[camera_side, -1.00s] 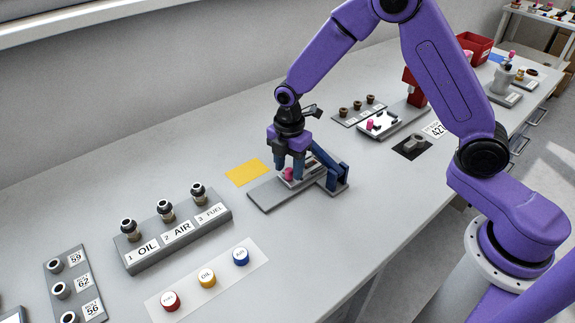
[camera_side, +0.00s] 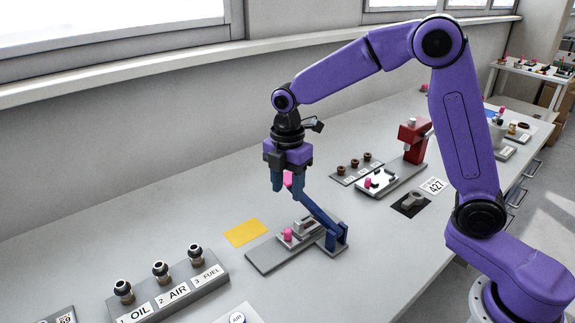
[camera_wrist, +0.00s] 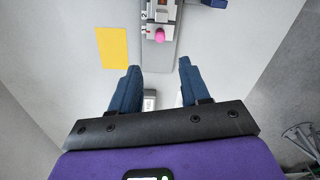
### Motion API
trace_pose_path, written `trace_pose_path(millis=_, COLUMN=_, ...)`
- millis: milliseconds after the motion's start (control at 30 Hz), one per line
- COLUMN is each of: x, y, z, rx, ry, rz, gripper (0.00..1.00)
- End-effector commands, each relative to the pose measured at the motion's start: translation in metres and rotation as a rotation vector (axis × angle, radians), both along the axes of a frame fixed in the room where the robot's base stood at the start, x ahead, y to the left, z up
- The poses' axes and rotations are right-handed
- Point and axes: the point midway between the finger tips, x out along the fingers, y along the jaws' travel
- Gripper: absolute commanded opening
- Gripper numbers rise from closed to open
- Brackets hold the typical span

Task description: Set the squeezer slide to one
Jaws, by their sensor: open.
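The squeezer (camera_side: 272,256) is a grey base plate with a small block, a blue lever (camera_side: 318,215) and a pink slide knob (camera_side: 287,234). The lever leans up from its hinge at the right, with a pink tip (camera_side: 288,179) that shows beside my fingers. Which mark the slide stands at I cannot tell. My gripper (camera_side: 287,188) is open above the squeezer, clear of the knob; its fingers (camera_wrist: 156,84) show apart in the wrist view.
A yellow sheet (camera_side: 245,232) lies behind the squeezer. A grey rack labelled OIL, AIR and FUEL (camera_side: 172,293) stands front left. Bare bench lies right of the squeezer.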

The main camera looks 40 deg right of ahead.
Motion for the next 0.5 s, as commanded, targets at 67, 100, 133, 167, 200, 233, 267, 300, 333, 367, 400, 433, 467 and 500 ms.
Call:
trace_pose_path(millis=67, x=0.001, y=0.001, z=0.017, rx=0.002, ry=-0.005, rz=0.001, gripper=0.46)
trace_pose_path(millis=100, x=0.001, y=0.0, z=0.023, rx=0.002, ry=-0.004, rz=0.001, gripper=0.46)
trace_pose_path(millis=133, x=0.0, y=0.0, z=0.027, rx=0.001, ry=-0.003, rz=0.001, gripper=0.46)
trace_pose_path(millis=167, x=0.001, y=0.001, z=0.031, rx=0.002, ry=-0.003, rz=0.001, gripper=0.46)
trace_pose_path(millis=200, x=0.001, y=0.001, z=0.036, rx=0.001, ry=-0.003, rz=0.001, gripper=0.46)
trace_pose_path(millis=233, x=0.001, y=0.0, z=0.04, rx=0.001, ry=-0.003, rz=0.001, gripper=0.46)
trace_pose_path(millis=267, x=0.0, y=0.0, z=0.042, rx=0.0, ry=-0.001, rz=0.001, gripper=0.46)
trace_pose_path(millis=300, x=0.0, y=0.0, z=0.045, rx=0.001, ry=-0.002, rz=0.001, gripper=0.46)
trace_pose_path(millis=333, x=0.0, y=0.0, z=0.047, rx=0.0, ry=-0.001, rz=0.001, gripper=0.46)
trace_pose_path(millis=367, x=0.0, y=0.0, z=0.048, rx=0.0, ry=0.0, rz=0.001, gripper=0.46)
trace_pose_path(millis=400, x=0.0, y=0.0, z=0.05, rx=0.0, ry=0.001, rz=0.001, gripper=0.46)
trace_pose_path(millis=433, x=0.0, y=0.0, z=0.051, rx=0.0, ry=0.001, rz=0.001, gripper=0.46)
trace_pose_path(millis=467, x=0.0, y=0.0, z=0.051, rx=0.0, ry=0.001, rz=0.001, gripper=0.46)
trace_pose_path(millis=500, x=0.0, y=0.0, z=0.051, rx=0.0, ry=0.001, rz=0.001, gripper=0.46)
